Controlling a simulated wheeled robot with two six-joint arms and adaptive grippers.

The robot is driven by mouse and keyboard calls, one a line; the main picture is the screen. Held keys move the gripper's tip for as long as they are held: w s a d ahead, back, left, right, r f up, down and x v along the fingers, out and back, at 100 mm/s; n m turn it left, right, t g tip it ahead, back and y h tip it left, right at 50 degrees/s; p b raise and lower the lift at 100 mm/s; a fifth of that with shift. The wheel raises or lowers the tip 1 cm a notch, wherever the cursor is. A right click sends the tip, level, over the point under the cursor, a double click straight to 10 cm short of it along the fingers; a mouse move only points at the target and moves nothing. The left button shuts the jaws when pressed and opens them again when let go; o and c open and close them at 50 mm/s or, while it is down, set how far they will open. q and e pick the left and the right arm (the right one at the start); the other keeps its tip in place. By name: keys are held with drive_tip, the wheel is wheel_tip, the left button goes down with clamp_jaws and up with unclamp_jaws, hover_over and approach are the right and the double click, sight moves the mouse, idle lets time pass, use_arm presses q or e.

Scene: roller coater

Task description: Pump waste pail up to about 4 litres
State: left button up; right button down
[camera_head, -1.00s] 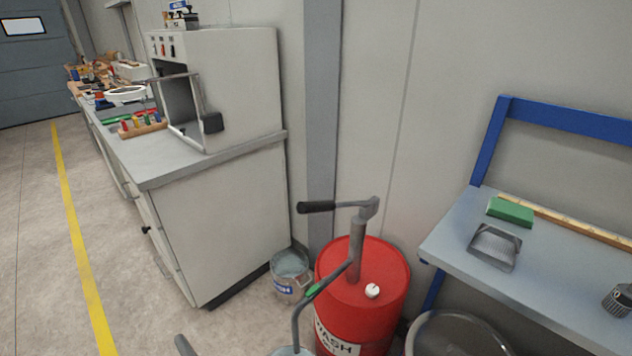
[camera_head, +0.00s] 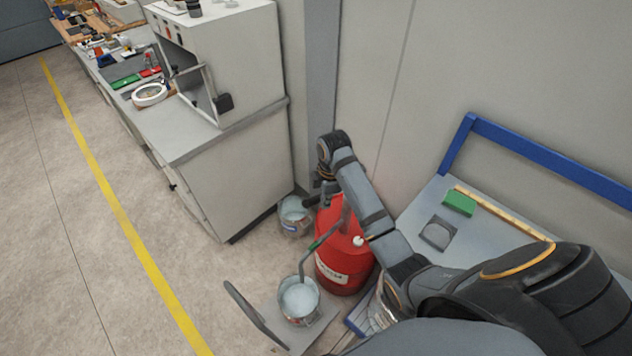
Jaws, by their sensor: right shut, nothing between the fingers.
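A red wash drum (camera_head: 343,262) stands on the floor with a grey hand pump on top. The pump's grey spout (camera_head: 322,240) bends down over a metal pail (camera_head: 299,301), which holds pale liquid. I cannot read its level. The pail sits on a grey plate beside the drum. My right arm reaches in from the right, over the drum. My right gripper (camera_head: 322,190) is small and dark, pointing down near the top of the pump. It is shut and empty. The arm and gripper mostly hide the pump's crank. My left gripper is not in view.
A second pail (camera_head: 294,216) with pale liquid stands behind the drum, next to the cabinet (camera_head: 235,170). A grey bench with a blue frame (camera_head: 540,150) is at right, holding a green block (camera_head: 459,203). Open floor lies left.

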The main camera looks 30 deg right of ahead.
sight(318, 196)
drive_tip(key=w+r+n, duration=0.1)
drive_tip(key=r, duration=0.1)
drive_tip(key=w+r+n, duration=0.1)
drive_tip(key=r, duration=0.1)
drive_tip(key=w+r+n, duration=0.2)
drive_tip(key=shift+w+d+r+g+y, duration=0.1)
drive_tip(key=shift+d+r+g+y, duration=0.2)
drive_tip(key=shift+g, duration=0.1)
drive_tip(key=shift+w+n, duration=0.25)
drive_tip(key=shift+n, duration=0.05)
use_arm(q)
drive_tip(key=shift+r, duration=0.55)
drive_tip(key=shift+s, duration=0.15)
use_arm(e)
drive_tip(key=shift+s+r, duration=0.1)
drive_tip(key=shift+s, duration=0.1)
drive_tip(key=f+b, duration=0.1)
drive_tip(key=f, duration=0.1)
drive_tip(key=f+b, duration=0.4)
drive_tip(key=shift+a+f, duration=0.1)
drive_tip(key=shift+a, duration=0.25)
drive_tip(key=shift+f+b, duration=0.45)
drive_tip(key=shift+b, duration=0.4)
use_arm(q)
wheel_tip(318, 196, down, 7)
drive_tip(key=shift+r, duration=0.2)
